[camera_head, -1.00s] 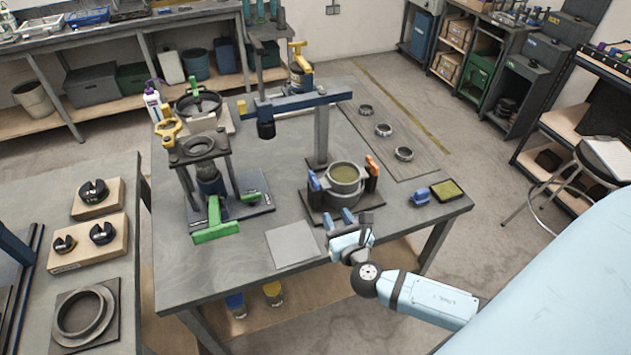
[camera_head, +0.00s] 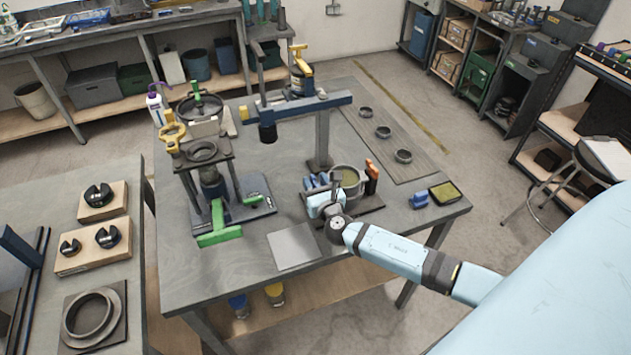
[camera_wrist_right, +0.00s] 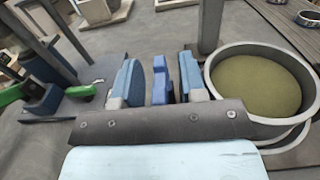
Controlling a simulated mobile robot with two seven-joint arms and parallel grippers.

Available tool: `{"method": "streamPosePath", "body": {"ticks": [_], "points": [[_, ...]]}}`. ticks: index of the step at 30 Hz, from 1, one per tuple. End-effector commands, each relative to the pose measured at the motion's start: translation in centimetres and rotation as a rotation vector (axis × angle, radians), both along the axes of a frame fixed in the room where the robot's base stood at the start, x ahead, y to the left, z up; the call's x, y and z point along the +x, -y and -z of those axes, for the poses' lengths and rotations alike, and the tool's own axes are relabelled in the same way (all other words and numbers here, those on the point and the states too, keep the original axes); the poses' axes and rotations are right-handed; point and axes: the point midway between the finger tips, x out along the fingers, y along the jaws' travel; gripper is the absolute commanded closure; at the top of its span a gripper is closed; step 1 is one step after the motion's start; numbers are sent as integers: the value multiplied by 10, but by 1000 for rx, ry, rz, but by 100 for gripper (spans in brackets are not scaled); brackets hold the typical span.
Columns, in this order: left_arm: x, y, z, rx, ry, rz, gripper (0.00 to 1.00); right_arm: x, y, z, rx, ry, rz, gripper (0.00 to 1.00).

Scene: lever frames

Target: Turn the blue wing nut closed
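The blue wing nut (camera_wrist_right: 160,80) stands between the two fingers of my right gripper (camera_wrist_right: 161,82) in the wrist view, with a narrow gap on each side. It is at the left side of a round grey pot (camera_head: 349,173) holding olive material, which also shows in the wrist view (camera_wrist_right: 252,84). In the head view my right gripper (camera_head: 319,186) is at the pot's left front and hides much of the nut. The gripper is open around the nut. An orange wing nut (camera_head: 371,171) stands upright at the pot's right side. My left gripper is not in view.
A grey post with a blue arm (camera_head: 305,103) stands behind the pot. A press with a green handle (camera_head: 218,232) stands to the left. A flat grey plate (camera_head: 294,246) lies in front.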

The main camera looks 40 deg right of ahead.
Motion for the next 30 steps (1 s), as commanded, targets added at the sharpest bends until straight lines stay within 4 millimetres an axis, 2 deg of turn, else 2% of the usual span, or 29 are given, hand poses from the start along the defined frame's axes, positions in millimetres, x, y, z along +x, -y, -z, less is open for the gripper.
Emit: {"method": "streamPosePath", "body": {"ticks": [6, 7, 11, 12, 22, 30], "points": [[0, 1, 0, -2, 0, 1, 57, 0, 0, 0, 0, 0, 0, 62], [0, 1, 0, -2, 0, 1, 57, 0, 0, 0, 0, 0, 0, 66], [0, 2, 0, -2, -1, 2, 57, 0, 0, 0, 0, 0, 0, 96], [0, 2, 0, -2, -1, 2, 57, 0, 0, 0, 0, 0, 0, 100], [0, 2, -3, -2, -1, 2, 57, 0, -1, 0, 2, 0, 36, 100], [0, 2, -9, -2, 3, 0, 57, 0, -2, -1, 6, 0, 195, 100]]}}
